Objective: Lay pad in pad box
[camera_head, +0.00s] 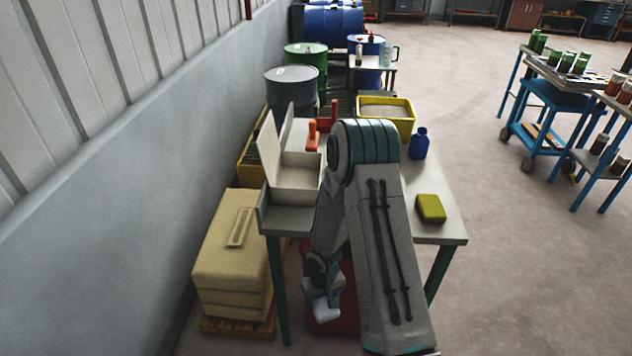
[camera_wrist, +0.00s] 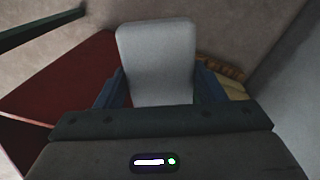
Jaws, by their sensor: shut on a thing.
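My gripper (camera_wrist: 160,84) is shut on a pale grey pad (camera_wrist: 156,45); its blue fingers press on the left and right sides. In the head view the gripper (camera_head: 324,291) hangs low beside the table's near edge, with the pad (camera_head: 327,312) showing as a small whitish block. An open off-white box with raised flaps (camera_head: 294,177), seemingly the pad box, stands on the table's near left corner, above and left of the gripper. Its inside is partly visible; my arm covers some table to its right.
The table (camera_head: 447,226) holds a yellow-green block (camera_head: 430,208), a blue bottle (camera_head: 419,143), a yellow bin (camera_head: 408,127) and red-orange items (camera_head: 313,134). Stacked beige sacks (camera_head: 232,265) stand at left beside the wall. A red container (camera_wrist: 65,88) lies below the gripper.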

